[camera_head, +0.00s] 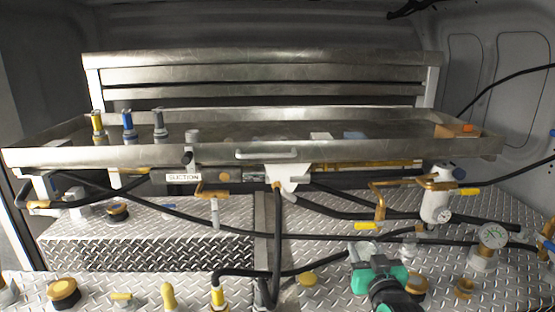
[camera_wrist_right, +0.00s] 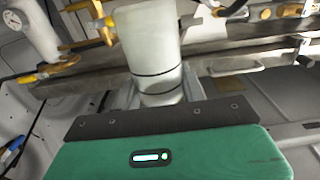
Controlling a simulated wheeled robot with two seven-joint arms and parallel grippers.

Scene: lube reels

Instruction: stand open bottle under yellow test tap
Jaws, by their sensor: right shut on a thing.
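My right gripper (camera_head: 362,252) shows at the lower right of the head view, above the diamond-plate deck, with its green and black body below its tips. In the right wrist view a whitish, cloudy bottle (camera_wrist_right: 150,42) with thin dark bands stands out past the green gripper body, and the jaws are shut on it. The bottle's mouth is not clear. Yellow-handled brass taps show at the right, one lower (camera_head: 366,226) and one upper (camera_head: 468,191); I cannot tell which is the test tap. My left gripper is not in view.
A long metal tray (camera_head: 345,153) with a handle spans the middle. Black hoses (camera_head: 275,240) hang and run across the deck. A white filter body with a gauge (camera_head: 436,208) and another gauge (camera_head: 493,236) stand at right. Yellow and brass fittings crowd the front deck.

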